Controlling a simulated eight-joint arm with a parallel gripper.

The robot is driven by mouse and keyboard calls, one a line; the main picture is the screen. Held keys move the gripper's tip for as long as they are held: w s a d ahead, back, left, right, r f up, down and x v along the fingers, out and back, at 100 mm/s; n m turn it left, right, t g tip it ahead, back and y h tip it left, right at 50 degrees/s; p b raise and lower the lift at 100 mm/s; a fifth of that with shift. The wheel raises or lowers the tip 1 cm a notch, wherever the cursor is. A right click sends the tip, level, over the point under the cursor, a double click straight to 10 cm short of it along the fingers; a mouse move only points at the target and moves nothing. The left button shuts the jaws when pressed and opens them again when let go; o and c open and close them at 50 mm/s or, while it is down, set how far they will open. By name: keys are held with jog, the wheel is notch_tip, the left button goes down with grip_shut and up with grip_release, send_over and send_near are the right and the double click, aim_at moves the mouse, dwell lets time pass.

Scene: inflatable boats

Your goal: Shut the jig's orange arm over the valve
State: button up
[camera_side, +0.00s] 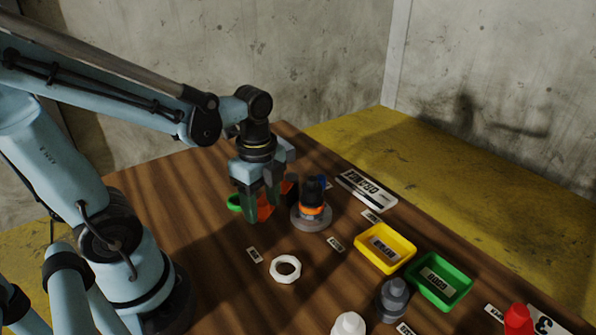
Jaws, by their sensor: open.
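My gripper (262,203) points down over the table, left of a black upright part with an orange band on a round grey base (311,221). This part looks like the valve (313,191) in its jig. An orange piece (265,209), likely the jig's arm, shows between and behind my fingers. The fingers are apart; whether they touch the orange piece cannot be told. A dark block and a small blue part stand beside the valve. The fingers hide much of the orange piece and its hinge.
A green ring-like thing (235,202) lies left of the fingers. A white ring (286,268) lies in front. A yellow tray (369,259) and a green tray (465,289) stand right. Grey (393,299), white (349,325) and red (518,320) parts stand near the front edge.

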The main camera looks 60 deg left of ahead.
grip_shut()
dwell(0.4)
jog(key=shift+d, duration=0.1)
jog(key=w+d+n, duration=0.6)
jog(key=w+n, duration=0.5)
jog(key=n, duration=0.1)
jog(key=shift+w+d, duration=0.15)
jog(key=shift+w, duration=0.05)
dwell(0.4)
dwell(0.3)
